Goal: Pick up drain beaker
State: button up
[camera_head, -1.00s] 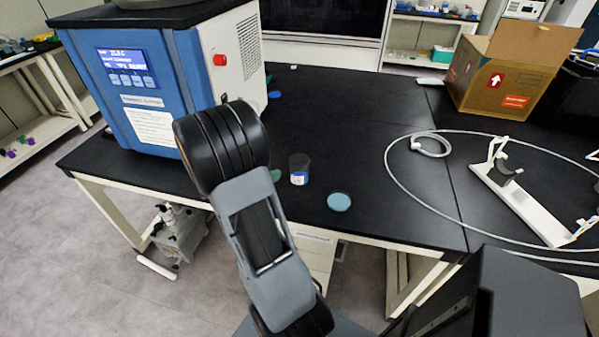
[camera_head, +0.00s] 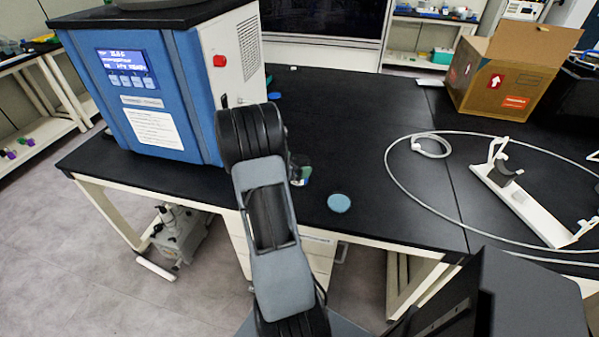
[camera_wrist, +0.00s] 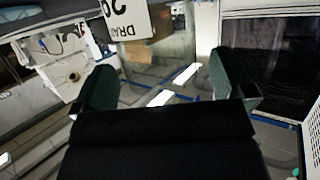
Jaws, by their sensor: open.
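The drain beaker (camera_head: 298,182) is a small clear glass beaker with a white and blue label on the black bench. My arm hides most of it in the head view. In the wrist view the clear glass and white label (camera_wrist: 128,20) fill the upper middle, with upside-down lettering starting "DRA". My gripper (camera_wrist: 165,80) is open, its two dark green-padded fingers spread left and right toward the beaker. I cannot tell whether either finger touches the glass. In the head view most of my gripper is hidden behind my arm; a bit of green shows beside the beaker.
A light-blue disc (camera_head: 339,203) lies right of the beaker. The blue freeze dryer (camera_head: 190,95) stands at left. A white tube (camera_head: 400,190) loops around a white stand (camera_head: 520,205) at right, with a cardboard box (camera_head: 505,75) behind.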

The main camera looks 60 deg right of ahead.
jog(key=shift+x, duration=1)
jog(key=shift+c, duration=0.4)
jog(key=c, duration=0.9)
